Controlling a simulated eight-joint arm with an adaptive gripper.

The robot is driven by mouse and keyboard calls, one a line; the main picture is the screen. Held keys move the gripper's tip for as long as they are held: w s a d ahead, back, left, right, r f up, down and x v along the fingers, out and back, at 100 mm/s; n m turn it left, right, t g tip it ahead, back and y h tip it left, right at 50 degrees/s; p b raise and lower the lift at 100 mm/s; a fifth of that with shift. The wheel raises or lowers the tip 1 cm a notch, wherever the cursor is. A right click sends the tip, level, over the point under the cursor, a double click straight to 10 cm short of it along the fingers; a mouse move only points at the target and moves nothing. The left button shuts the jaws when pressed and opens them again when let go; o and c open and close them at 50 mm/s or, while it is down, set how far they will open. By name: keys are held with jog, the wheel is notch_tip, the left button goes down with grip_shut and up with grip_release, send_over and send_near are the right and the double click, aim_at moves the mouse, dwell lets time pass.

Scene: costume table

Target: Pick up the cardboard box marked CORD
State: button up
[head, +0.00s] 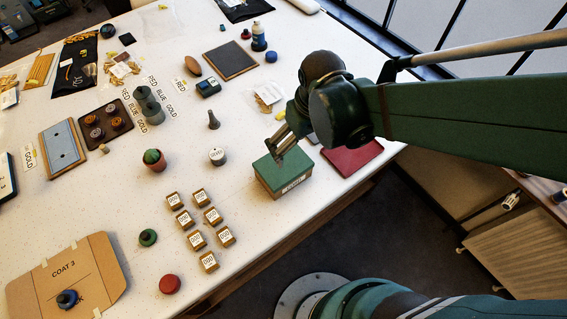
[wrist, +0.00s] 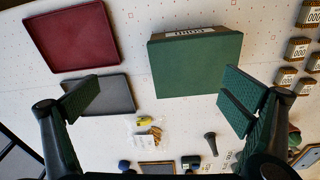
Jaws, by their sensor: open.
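The cardboard box (head: 270,187) has a green lid and a white label on its front side, which seems to read CORD. It stands near the front edge of the white table. My gripper (head: 281,146) is just above the back part of the lid, tilted down. In the wrist view the box (wrist: 197,66) shows its green lid, with the upside-down label at the top. My gripper (wrist: 160,96) is open and empty there. The box lies ahead between the two fingers, closer to the right one. I cannot tell whether a finger touches the lid.
A dark red tray (head: 352,157) lies right of the box, with a dark grey tray (wrist: 99,95) beside it. Several small labelled boxes (head: 197,240) stand to the left. A silver-lidded tin (head: 217,157) and a dark peg (head: 213,120) are behind left.

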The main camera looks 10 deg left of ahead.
aim_at(287, 161)
jog(key=shift+n+g, duration=0.4)
jog(key=shift+n, duration=0.3)
jog(key=a+p, duration=0.1)
jog(key=s+a, duration=0.1)
jog(key=a, duration=0.1)
jog(key=a+p, duration=0.1)
jog(key=shift+s+a+f+p, duration=0.25)
jog(key=shift+s+p, duration=0.1)
jog(key=shift+s, duration=0.05)
jog(key=shift+s+a+f+h+p, duration=0.3)
jog(key=shift+s+a+p, duration=0.1)
jog(key=shift+a, duration=0.15)
jog(key=shift+f, duration=0.2)
jog(key=shift+f, duration=1.1)
jog(key=shift+f, duration=0.1)
jog(key=shift+s+f, duration=0.1)
jog(key=shift+f, duration=2.4)
